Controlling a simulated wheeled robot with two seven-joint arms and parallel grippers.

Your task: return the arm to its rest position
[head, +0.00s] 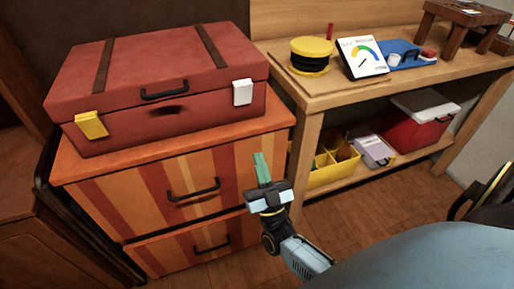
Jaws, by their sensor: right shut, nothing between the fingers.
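My right gripper (262,168) is in front of the right side of the striped drawer cabinet (240,160). Its green fingers are together and hold nothing. They point up and away from me, apart from the red suitcase (135,85) above. My right arm comes in from the lower right. My left gripper is not in the head view.
The closed suitcase lies on the cabinet, which has two dark-handled drawers. A wooden workbench (300,90) at the right holds a yellow-and-black round object (311,55) and a gauge card (362,58). A red-and-white cooler (415,124) sits on its lower shelf. Wooden floor (350,215) is clear.

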